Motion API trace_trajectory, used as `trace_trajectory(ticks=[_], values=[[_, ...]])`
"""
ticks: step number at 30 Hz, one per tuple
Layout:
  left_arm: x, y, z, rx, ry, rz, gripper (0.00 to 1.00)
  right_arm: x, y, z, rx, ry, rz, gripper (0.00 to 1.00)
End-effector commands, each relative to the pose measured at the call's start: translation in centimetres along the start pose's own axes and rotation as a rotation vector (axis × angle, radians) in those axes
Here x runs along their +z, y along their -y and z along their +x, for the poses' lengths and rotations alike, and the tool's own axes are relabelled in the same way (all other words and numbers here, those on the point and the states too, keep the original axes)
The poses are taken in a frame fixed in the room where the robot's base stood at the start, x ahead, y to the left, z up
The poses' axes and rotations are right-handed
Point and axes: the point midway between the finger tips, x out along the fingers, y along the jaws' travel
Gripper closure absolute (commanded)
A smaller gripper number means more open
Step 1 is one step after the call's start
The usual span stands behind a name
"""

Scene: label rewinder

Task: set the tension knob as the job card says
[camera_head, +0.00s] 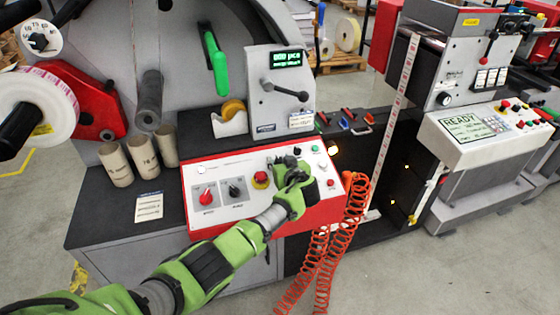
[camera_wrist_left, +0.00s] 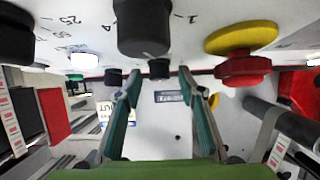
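My left gripper (camera_head: 294,172) is over the right part of the white, red-edged control panel (camera_head: 215,172). In the left wrist view the gripper (camera_wrist_left: 160,78) has its two fingers apart with nothing held between them. A large black knob (camera_wrist_left: 143,25) with scale marks around it lies just beyond the fingertips, slightly left of their middle; contact is not visible. In the head view my gripper hides this knob. A white card (camera_head: 149,206) lies on the dark bench left of the panel; its text is too small to read. My right gripper is not in view.
A red emergency stop (camera_head: 261,179) on a yellow base sits close to the gripper; it also shows in the left wrist view (camera_wrist_left: 242,66). Red (camera_head: 206,196) and black (camera_head: 235,189) selectors are left of it. Orange coiled hoses (camera_head: 322,250) hang at the right. Cardboard cores (camera_head: 116,164) stand left.

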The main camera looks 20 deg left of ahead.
Motion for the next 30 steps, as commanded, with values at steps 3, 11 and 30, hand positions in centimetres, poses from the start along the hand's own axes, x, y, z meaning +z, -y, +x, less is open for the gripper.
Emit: trace_trajectory(ticks=[3,11,30], values=[[0.0,0.0,0.0,0.000,0.000,0.000,0.87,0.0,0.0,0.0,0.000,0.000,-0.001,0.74],[0.0,0.0,0.0,0.003,0.000,0.003,1.00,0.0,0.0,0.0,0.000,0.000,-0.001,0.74],[-0.3,0.6,-0.1,0.274,0.005,0.216,1.00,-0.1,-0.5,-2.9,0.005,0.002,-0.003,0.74]])
